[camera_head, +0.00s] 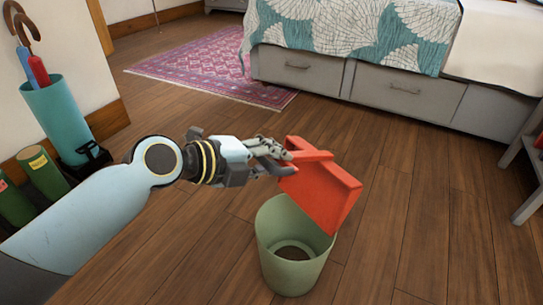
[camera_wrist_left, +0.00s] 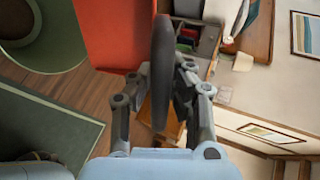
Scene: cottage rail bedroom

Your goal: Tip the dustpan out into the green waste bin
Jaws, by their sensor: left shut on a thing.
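The red dustpan (camera_head: 325,192) is tilted steeply, its wide part hanging over the right rear of the green waste bin's mouth. My left gripper (camera_head: 284,157) is shut on the dustpan's upper left end, above the bin. The pale green waste bin (camera_head: 290,280) stands upright on the floor. Something dark shows at its bottom, too unclear to name. In the left wrist view the dustpan (camera_wrist_left: 112,35) is beside the fingers (camera_wrist_left: 165,75), and the bin (camera_wrist_left: 55,50) is at upper left. Any dirt in the pan cannot be seen. My right gripper is out of view.
A bed with grey drawers (camera_head: 405,90) stands at the back, with a patterned pink rug (camera_head: 205,68) beside it. A teal umbrella stand (camera_head: 62,115) and green cylinders (camera_head: 42,172) are at left. A grey table leg (camera_head: 528,205) is at right. The floor around the bin is clear.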

